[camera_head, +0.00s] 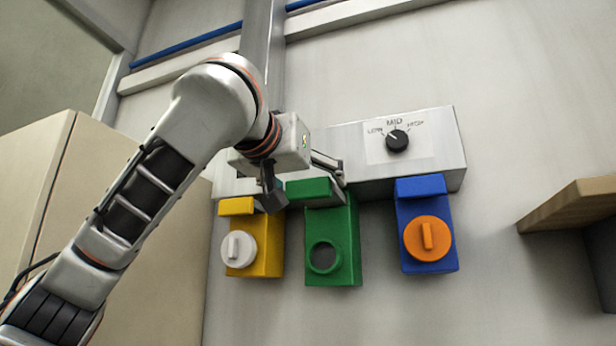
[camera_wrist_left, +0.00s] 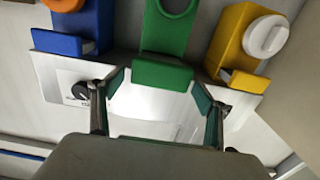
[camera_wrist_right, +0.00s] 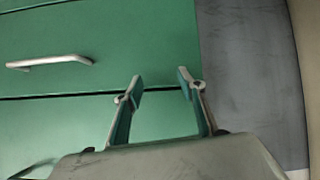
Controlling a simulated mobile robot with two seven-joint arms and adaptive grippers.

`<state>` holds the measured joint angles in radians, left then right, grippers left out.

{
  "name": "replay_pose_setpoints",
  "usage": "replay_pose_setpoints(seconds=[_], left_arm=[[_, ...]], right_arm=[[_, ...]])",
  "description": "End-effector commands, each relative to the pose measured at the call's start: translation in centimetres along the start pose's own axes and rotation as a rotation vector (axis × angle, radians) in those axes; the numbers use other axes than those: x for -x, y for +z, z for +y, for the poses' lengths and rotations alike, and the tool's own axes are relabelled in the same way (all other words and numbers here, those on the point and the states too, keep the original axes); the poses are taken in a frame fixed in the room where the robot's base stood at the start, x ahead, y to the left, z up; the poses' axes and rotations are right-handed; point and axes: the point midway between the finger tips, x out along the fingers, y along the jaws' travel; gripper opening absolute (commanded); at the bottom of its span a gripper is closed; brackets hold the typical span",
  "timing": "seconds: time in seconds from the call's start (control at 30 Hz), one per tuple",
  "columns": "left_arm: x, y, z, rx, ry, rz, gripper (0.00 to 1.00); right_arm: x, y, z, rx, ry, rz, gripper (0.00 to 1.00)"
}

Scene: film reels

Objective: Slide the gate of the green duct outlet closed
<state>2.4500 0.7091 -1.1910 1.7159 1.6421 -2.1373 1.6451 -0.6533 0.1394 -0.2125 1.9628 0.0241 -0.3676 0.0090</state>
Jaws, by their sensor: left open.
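The green duct outlet (camera_head: 345,235) hangs on the wall between a yellow and a blue one. Its round opening (camera_head: 324,257) is dark and uncovered. Its green gate (camera_head: 308,188) stands at the top of the outlet and also shows in the left wrist view (camera_wrist_left: 162,75). My left gripper (camera_head: 303,186) is open, with its fingers on either side of the gate. In the left wrist view its fingertips (camera_wrist_left: 160,91) are spread wider than the gate; I cannot tell whether they touch it. My right gripper (camera_wrist_right: 161,82) is open and empty, seen only in the right wrist view.
The yellow outlet (camera_head: 268,254) has a white knobbed cap, the blue outlet (camera_head: 415,205) an orange one. A grey housing with a dial (camera_head: 397,141) is above them. A wooden shelf (camera_head: 575,200) juts out at right. Green drawers (camera_wrist_right: 100,30) face my right gripper.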

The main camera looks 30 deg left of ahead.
Motion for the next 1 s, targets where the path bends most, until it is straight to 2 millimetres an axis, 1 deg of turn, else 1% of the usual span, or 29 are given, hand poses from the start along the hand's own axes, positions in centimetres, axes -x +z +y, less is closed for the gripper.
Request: replay_pose_setpoints(seconds=[0.03,0.17,0.43,0.47,0.5,0.57,0.6,0.63,0.67,0.77,0.83,0.97,1.0], left_arm=[[-0.4,-0.1,0.0,0.001,0.0,0.0,0.75],[-1.1,-0.1,-0.1,0.0,0.0,0.002,0.75],[-1.2,0.0,0.0,0.0,0.0,0.002,0.75],[-1.2,0.0,0.0,0.0,0.0,0.001,0.67],[-1.2,0.0,0.0,0.0,0.0,0.002,0.57],[-1.2,0.0,0.0,0.0,0.0,0.002,0.41],[-1.2,0.0,0.0,0.0,0.0,0.002,0.31],[-1.2,0.0,0.0,0.0,0.0,0.002,0.23],[-1.2,0.0,0.0,0.0,0.0,0.002,0.19],[-1.4,0.1,0.0,0.0,0.001,0.001,0.19],[-2.1,0.2,0.1,0.001,0.002,-0.001,0.19],[-4.4,0.5,0.1,0.003,0.002,-0.003,0.19],[-5.2,0.4,0.1,0.003,0.003,-0.004,0.19]], right_arm=[[0.1,-0.4,0.1,0.001,0.001,0.003,0.4],[0.1,-0.7,0.2,0.001,0.002,0.006,0.4],[0.1,-0.6,0.2,0.001,0.002,0.006,0.4],[0.1,-0.6,0.2,0.001,0.002,0.006,0.4],[0.1,-0.6,0.2,0.002,0.002,0.006,0.4],[0.1,-0.6,0.2,0.002,0.002,0.005,0.4],[0.1,-0.6,0.2,0.002,0.002,0.005,0.4],[0.1,-0.6,0.2,0.002,0.002,0.005,0.4],[0.1,-0.6,0.2,0.002,0.002,0.005,0.4],[0.0,-0.4,0.1,0.001,0.001,0.004,0.4],[-0.3,0.1,0.0,0.001,0.001,0.002,0.4],[-0.9,1.4,-0.2,-0.001,-0.002,-0.006,0.4],[-0.9,1.6,-0.2,-0.001,-0.002,-0.008,0.4]])
